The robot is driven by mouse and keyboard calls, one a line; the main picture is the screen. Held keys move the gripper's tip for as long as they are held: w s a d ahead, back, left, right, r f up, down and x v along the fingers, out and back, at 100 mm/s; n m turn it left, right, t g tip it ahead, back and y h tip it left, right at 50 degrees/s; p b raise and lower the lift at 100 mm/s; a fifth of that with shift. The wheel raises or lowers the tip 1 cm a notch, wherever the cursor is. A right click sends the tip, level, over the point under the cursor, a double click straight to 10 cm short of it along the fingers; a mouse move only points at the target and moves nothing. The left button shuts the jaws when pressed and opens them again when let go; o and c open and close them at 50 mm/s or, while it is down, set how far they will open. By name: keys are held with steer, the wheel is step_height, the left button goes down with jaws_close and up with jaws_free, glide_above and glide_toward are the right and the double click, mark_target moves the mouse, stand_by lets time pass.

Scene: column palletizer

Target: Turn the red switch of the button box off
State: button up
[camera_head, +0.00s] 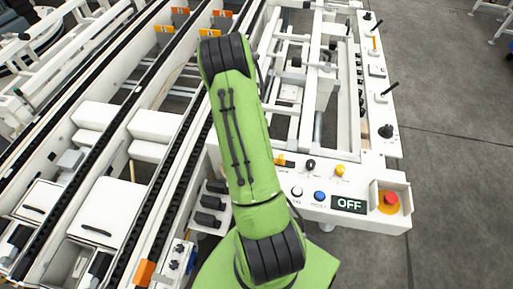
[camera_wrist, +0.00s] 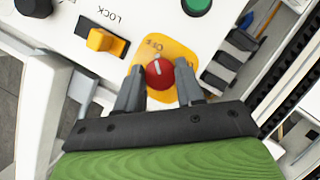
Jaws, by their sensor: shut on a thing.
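The red switch (camera_wrist: 158,74) is a round knob with a white mark, on a yellow plate (camera_wrist: 180,54) of the white button box. In the wrist view the mark points to the top of the picture; the small lettering beside it is not clearly readable. My gripper (camera_wrist: 160,80) has one grey finger on each side of the knob and is shut on it. In the head view my green arm hides the gripper and the red switch. The button box (camera_head: 375,162) shows there with a display (camera_head: 349,204) reading OFF.
A yellow switch (camera_wrist: 106,42) marked LOCK, a green button (camera_wrist: 196,5) and a black knob (camera_wrist: 34,7) are near the gripper. A red emergency button (camera_head: 391,199) and blue button (camera_head: 319,196) are on the panel. Conveyor rails (camera_head: 110,100) run at left.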

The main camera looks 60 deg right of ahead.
stand_by(0.4)
steer(key=o, duration=1)
steer(key=shift+o, duration=0.2)
steer(key=p+v, duration=0.3)
steer(key=v, duration=1.2)
steer(key=shift+w+r+p, duration=0.15)
steer(key=shift+r+p, duration=0.15)
steer(key=shift+r, duration=0.1)
